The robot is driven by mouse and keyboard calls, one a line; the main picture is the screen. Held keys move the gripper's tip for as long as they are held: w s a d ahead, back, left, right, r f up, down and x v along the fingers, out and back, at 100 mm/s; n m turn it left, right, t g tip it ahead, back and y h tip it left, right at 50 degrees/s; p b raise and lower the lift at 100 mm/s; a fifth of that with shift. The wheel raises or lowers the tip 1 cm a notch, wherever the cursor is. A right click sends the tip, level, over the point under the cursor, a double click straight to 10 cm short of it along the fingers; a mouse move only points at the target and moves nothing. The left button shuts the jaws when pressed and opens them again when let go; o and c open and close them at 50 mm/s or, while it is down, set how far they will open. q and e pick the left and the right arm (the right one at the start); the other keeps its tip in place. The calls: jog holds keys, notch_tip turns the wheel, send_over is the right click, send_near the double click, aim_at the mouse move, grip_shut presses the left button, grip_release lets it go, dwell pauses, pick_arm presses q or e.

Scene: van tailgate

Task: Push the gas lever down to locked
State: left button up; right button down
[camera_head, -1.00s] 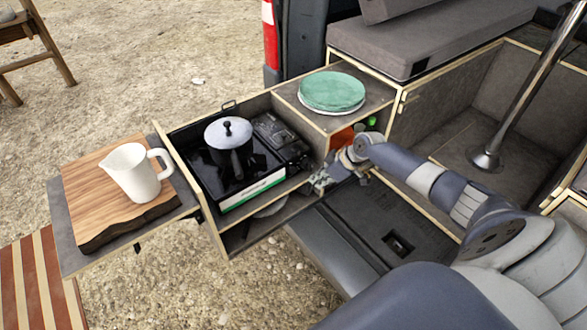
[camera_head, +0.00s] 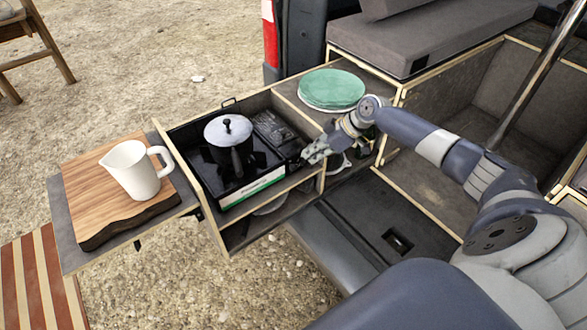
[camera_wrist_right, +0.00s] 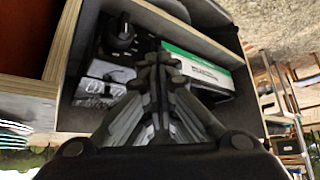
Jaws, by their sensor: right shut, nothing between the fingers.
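The black camping stove (camera_head: 205,165) sits in the pulled-out drawer, with a green-and-white strip along its front side. A dark pot with a pale lid (camera_head: 228,131) stands on it. The stove's right end (camera_head: 275,130) is a dark section; I cannot clearly make out the gas lever there. My right gripper (camera_head: 308,153) is shut and empty, just right of the stove's right end. In the right wrist view the shut fingers (camera_wrist_right: 158,62) point toward the stove's side (camera_wrist_right: 205,72), and they hide part of it. I cannot tell whether they touch it. My left gripper is not in view.
The drawer's wooden wall (camera_head: 285,190) runs along the stove's near side. Green plates (camera_head: 331,88) lie on the cabinet top beyond my right gripper. A white jug (camera_head: 133,171) stands on a wooden board (camera_head: 95,200) at the left.

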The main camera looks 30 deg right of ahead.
jog(key=b+x, duration=0.3)
jog(key=x, duration=0.3)
jog(key=shift+a+f, duration=0.1)
dwell(0.3)
jog(key=shift+s+d+f+b, duration=0.2)
jog(key=shift+s+d+b, duration=0.1)
jog(key=shift+s+d, duration=0.25)
jog(key=shift+s+d+f+b, duration=0.25)
jog(key=shift+s+d+b, duration=0.05)
jog(key=shift+s+d, duration=0.25)
jog(key=shift+r, duration=0.1)
send_near(295, 167)
jog(key=s+d+r, duration=0.2)
jog(key=s+d, duration=0.2)
jog(key=shift+s+r, duration=0.15)
jog(key=shift+r, duration=0.25)
